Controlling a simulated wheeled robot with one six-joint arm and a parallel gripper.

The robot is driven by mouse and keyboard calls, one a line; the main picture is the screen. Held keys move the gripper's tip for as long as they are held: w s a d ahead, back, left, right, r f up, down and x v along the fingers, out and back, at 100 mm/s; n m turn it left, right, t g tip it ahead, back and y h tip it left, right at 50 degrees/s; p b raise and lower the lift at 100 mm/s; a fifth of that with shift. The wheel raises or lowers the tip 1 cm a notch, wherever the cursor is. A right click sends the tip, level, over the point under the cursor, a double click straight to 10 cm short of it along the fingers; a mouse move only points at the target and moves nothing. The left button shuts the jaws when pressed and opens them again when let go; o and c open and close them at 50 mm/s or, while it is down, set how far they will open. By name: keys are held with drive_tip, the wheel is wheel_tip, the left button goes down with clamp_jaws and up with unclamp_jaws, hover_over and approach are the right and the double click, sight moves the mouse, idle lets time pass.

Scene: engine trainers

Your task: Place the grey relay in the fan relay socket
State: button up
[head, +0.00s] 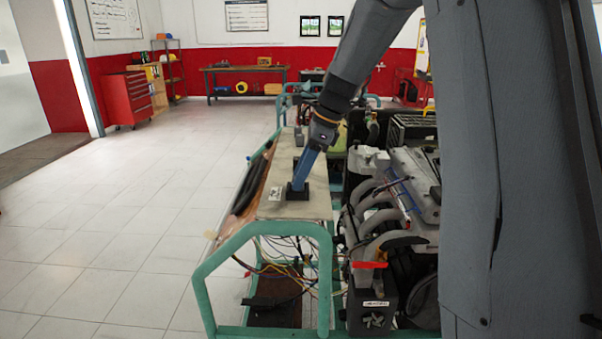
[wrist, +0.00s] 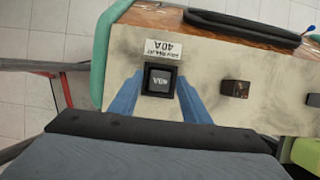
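A square black socket (wrist: 148,90) sits on the pale panel beside a white label (wrist: 163,49) that reads 40A upside down. A dark grey block (wrist: 159,78) marked 40A, apparently the relay, sits inside the socket's black rim. I cannot tell how deep it is seated. My gripper (wrist: 160,76) has its two blue fingers spread, one on each side of the block, with a small gap visible. In the head view my gripper (head: 299,182) points down at the black socket (head: 297,192), beside the label (head: 276,194).
A small dark brown block (wrist: 235,90) stands on the panel (wrist: 215,60) to the right. A black handle-like bar (wrist: 240,27) runs along the panel's edge. The green frame (head: 265,229) and engine (head: 385,205) stand close by. The tiled floor (head: 130,220) at left is clear.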

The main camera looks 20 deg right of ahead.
drive_tip(key=b+v, duration=0.3)
drive_tip(key=v, duration=0.9)
drive_tip(key=shift+r, duration=0.2)
drive_tip(key=shift+d, duration=0.1)
